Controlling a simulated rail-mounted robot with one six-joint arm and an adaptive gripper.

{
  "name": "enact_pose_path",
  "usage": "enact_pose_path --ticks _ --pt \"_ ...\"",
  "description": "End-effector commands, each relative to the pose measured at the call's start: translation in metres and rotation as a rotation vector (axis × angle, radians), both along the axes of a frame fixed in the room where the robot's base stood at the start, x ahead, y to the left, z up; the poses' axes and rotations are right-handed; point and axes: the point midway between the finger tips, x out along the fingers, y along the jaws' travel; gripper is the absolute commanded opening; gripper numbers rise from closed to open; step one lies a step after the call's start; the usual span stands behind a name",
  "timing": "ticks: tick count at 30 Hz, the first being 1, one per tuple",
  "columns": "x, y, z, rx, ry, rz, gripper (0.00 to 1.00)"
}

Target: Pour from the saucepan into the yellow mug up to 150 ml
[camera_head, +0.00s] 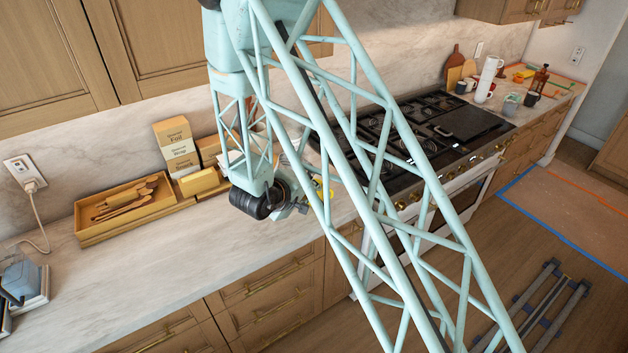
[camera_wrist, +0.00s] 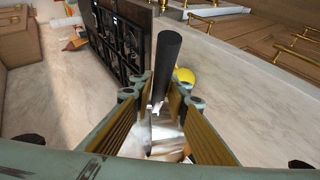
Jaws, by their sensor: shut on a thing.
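My gripper (camera_wrist: 160,98) is shut on the saucepan's black handle (camera_wrist: 168,62), which stands up between the fingers in the wrist view. Shiny metal of the saucepan (camera_wrist: 164,134) shows below, between the jaws. Its rim and contents are mostly hidden. The yellow mug (camera_wrist: 186,75) shows in part behind the handle, just right of it. In the head view a small patch of the mug's yellow (camera_head: 320,188) shows behind my arm, close to my wrist. I cannot tell the liquid level in either vessel.
A wooden tray of utensils (camera_head: 125,208) and boxes (camera_head: 174,142) stand along the wall on the left. The black stovetop (camera_head: 440,125) lies to the right. The marble counter's front left (camera_head: 150,272) is clear. Cups and a paper towel roll (camera_head: 487,78) stand beyond the stove.

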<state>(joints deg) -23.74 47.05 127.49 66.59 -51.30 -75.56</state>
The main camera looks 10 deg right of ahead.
Motion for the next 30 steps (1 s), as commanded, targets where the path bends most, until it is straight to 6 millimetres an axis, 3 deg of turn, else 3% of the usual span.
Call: enact_pose_path --ticks 11,30 --pt "0.0009 0.0007 0.0002 -0.014 -0.004 0.000 0.00" --pt "-0.0002 0.0060 -0.0076 -0.230 -0.037 0.000 0.00"
